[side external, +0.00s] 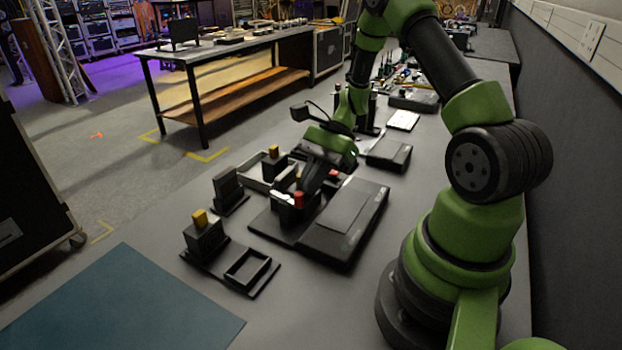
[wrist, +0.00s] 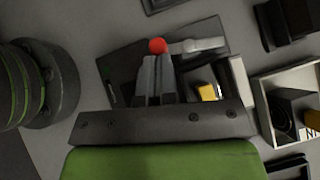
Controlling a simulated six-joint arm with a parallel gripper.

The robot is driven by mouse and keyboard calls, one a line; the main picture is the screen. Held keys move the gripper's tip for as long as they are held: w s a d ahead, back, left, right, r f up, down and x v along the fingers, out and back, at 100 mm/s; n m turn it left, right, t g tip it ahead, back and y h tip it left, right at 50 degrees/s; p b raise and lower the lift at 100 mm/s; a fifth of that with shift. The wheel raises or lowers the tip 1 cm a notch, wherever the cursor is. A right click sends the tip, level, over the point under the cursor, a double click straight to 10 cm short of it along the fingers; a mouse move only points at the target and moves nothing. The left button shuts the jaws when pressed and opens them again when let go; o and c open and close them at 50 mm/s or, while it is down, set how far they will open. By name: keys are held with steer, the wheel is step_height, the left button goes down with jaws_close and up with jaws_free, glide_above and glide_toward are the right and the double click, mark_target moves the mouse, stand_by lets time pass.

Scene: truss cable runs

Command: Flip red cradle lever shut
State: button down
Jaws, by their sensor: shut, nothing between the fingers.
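The red lever knob (side external: 298,198) stands at a dark cradle (side external: 287,217) on a black base plate in the side view. In the wrist view the red knob (wrist: 157,45) sits at the end of a pale grey bar (wrist: 197,45) that runs to the right. My gripper (wrist: 155,62) is shut, with its fingertips just below the red knob in that picture. I cannot tell whether they touch it. In the side view my gripper (side external: 306,192) points down beside the knob, and the wrist hides part of the cradle.
A flat black case (side external: 345,222) lies right of the cradle. Yellow-topped dark blocks stand at the front left (side external: 203,238) and behind (side external: 274,160). An open black tray (side external: 248,270) lies in front. A blue-green mat (side external: 120,305) covers clear table at the front left.

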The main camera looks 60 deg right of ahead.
mark_target(297, 193)
steer(key=shift+s+a+m+t, duration=0.3)
steer(key=shift+m+t, duration=0.4)
steer(key=shift+m, duration=0.2)
steer(key=shift+s+a+m+h, duration=0.15)
steer(key=shift+a+m+h, duration=0.15)
steer(key=shift+a, duration=0.95)
steer(key=shift+w+a, duration=0.3)
steer(key=shift+a, duration=0.55)
stand_by(0.4)
steer(key=shift+w+d+t, duration=0.3)
steer(key=shift+w+d, duration=0.3)
steer(key=shift+d, duration=0.2)
steer(key=s, duration=0.1)
steer(key=s+d, duration=0.1)
steer(key=s, duration=0.2)
steer(key=shift+d, duration=0.35)
steer(key=s+d+r, duration=0.4)
steer(key=s+r, duration=0.2)
steer(key=shift+r, duration=0.4)
